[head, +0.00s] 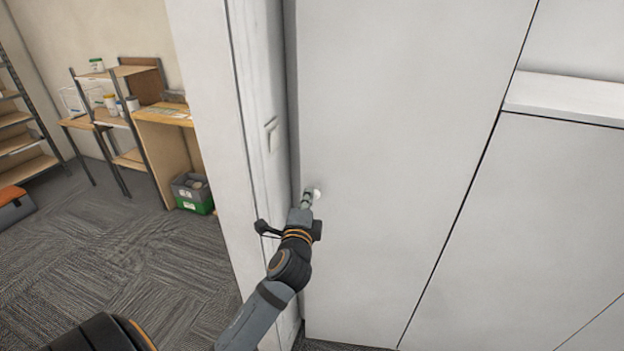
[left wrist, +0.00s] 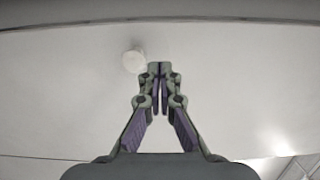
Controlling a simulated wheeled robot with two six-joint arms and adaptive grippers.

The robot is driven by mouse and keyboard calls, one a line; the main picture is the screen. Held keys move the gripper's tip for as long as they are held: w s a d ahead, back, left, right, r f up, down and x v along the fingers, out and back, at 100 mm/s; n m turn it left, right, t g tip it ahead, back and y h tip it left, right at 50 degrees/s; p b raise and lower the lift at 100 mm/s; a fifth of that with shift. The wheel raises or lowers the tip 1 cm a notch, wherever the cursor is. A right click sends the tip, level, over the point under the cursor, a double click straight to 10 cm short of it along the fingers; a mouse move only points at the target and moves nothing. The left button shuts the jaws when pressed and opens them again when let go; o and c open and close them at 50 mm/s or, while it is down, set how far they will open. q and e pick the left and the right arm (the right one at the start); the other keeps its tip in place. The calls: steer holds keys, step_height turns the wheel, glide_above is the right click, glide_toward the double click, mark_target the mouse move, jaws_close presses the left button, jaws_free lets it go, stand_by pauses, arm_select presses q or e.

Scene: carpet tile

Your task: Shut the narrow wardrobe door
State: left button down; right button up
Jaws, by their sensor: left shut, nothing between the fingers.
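The narrow wardrobe door (head: 400,150) is a tall white panel in the middle of the head view. Its face also fills most of the left wrist view (left wrist: 240,90). A small round white knob (head: 316,192) sits near its left edge; it also shows in the left wrist view (left wrist: 133,61), just left of the fingertips. My left gripper (head: 307,195) is shut and empty, its tips at or very near the door face beside the knob. I cannot tell whether they touch. In the left wrist view the fingertips (left wrist: 160,68) are together. My right gripper is not in view.
A white wall end (head: 205,100) with a light switch (head: 272,135) stands just left of the door. More white panels (head: 530,210) lie to the right. Shelves, a wooden desk (head: 165,115) and a grey-green crate (head: 192,193) stand at the back left. Carpet (head: 110,270) is open there.

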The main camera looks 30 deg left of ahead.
mark_target(314, 176)
arm_select(q)
steer(key=p+x, duration=0.1)
steer(key=x, duration=0.4)
steer(key=shift+w+a+r, duration=0.15)
steer(key=shift+w+r, duration=0.05)
steer(key=shift+w, duration=0.2)
steer(key=shift+w+a+f, duration=0.1)
steer(key=shift+w+a, duration=0.1)
steer(key=shift+w, duration=0.25)
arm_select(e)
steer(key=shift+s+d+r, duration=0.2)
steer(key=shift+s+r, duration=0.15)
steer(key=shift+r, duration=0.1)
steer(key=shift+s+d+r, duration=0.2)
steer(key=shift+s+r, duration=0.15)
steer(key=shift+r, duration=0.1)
